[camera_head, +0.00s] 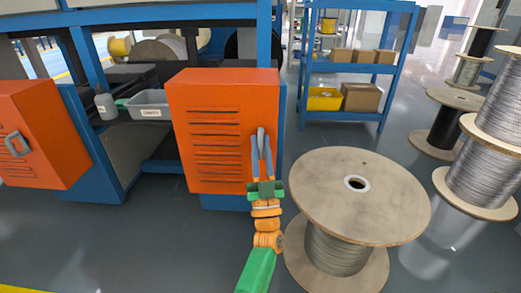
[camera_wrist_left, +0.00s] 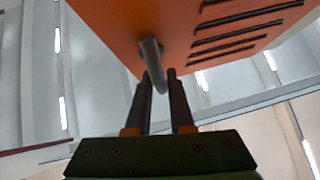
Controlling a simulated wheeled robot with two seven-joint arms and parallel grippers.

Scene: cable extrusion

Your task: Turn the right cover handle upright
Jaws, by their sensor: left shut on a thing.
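The right cover (camera_head: 222,130) is an orange, slotted box front with a rounded grey handle near its right edge. My left gripper (camera_head: 261,137) reaches up to that handle from below, and its fingers hide most of the handle in the head view. In the left wrist view the grey handle (camera_wrist_left: 152,58) runs between the two dark fingertips (camera_wrist_left: 160,74), against the orange cover (camera_wrist_left: 195,25). The gripper is shut on the handle. How far the handle is turned is hard to tell. My right gripper is not in view.
A large cable spool (camera_head: 345,195) stands just right of my left arm. Another orange cover (camera_head: 40,135) with a handle is at the far left. A grey bin (camera_head: 150,105) and bottle (camera_head: 105,105) sit between the covers. A blue shelf (camera_head: 345,66) stands behind.

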